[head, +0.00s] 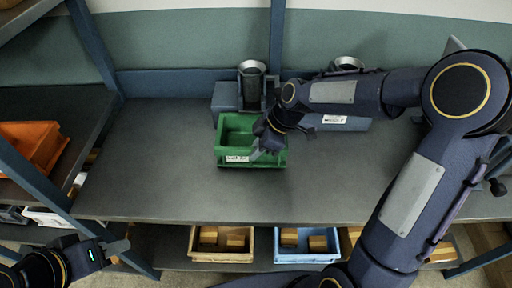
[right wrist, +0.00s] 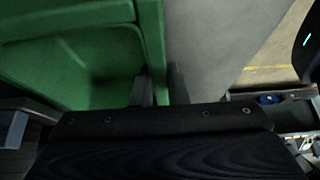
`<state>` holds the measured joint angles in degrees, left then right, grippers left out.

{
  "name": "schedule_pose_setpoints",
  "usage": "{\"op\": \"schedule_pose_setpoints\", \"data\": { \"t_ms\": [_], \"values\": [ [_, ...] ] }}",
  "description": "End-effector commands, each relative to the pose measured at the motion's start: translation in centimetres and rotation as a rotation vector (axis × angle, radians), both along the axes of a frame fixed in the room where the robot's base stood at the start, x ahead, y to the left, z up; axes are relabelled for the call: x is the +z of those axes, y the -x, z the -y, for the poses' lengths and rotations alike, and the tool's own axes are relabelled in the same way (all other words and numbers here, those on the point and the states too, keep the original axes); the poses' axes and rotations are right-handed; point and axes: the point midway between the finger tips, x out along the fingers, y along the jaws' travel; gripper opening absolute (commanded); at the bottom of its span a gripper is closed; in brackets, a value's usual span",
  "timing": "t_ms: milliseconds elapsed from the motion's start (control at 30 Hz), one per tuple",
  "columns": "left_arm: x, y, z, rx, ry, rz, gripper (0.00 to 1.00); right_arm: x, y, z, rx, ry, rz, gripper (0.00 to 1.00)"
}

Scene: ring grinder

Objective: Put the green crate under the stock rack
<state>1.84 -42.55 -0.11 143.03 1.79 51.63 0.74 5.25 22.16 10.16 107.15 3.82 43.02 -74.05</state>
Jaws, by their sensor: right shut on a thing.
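The green crate (head: 230,128) stands upright on the grey worktop, near its back, with a white label on its front. My right gripper (head: 262,142) reaches over its right part. In the right wrist view the right gripper (right wrist: 162,88) is shut on the wall of the green crate (right wrist: 70,70), one finger on each side. The crate's inside looks empty where it shows; my gripper hides part of it. My left gripper (head: 118,246) is at the lower left, away from the crate; its jaw opening is unclear. A rack with blue posts (head: 95,45) and dark shelves stands at the left.
Two grinder-like machines (head: 252,85) stand behind the crate, one partly hidden by my right arm. An orange crate (head: 35,145) sits on the left rack. Below the worktop (head: 140,150), a tan bin (head: 222,257) and a blue bin (head: 305,258) hold boxes. The worktop's left part is clear.

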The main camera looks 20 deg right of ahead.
Motion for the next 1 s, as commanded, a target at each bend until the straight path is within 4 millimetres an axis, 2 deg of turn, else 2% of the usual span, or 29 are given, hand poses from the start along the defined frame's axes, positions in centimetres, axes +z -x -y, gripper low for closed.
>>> {"op": "schedule_pose_setpoints", "data": {
  "t_ms": [33,200,567,667,1000],
  "values": [
    [-0.2,0.0,0.0,0.0,0.0,0.0,0.36,-0.1,0.0,0.0,0.0,0.0,0.0,0.15],
    [-0.1,0.0,0.0,0.0,0.0,0.0,0.36,0.0,0.0,0.0,0.001,0.0,0.0,0.35],
    [0.0,0.0,0.0,0.0,0.0,0.0,0.36,0.5,0.0,0.2,-0.001,0.0,0.002,0.35],
    [0.0,0.0,0.0,0.0,0.0,0.0,0.36,1.7,0.1,0.9,-0.002,-0.001,0.005,0.35],
    [-0.1,0.0,0.0,0.0,0.0,0.0,0.36,8.0,1.1,4.1,-0.002,0.0,0.005,0.35]
  ]
}}
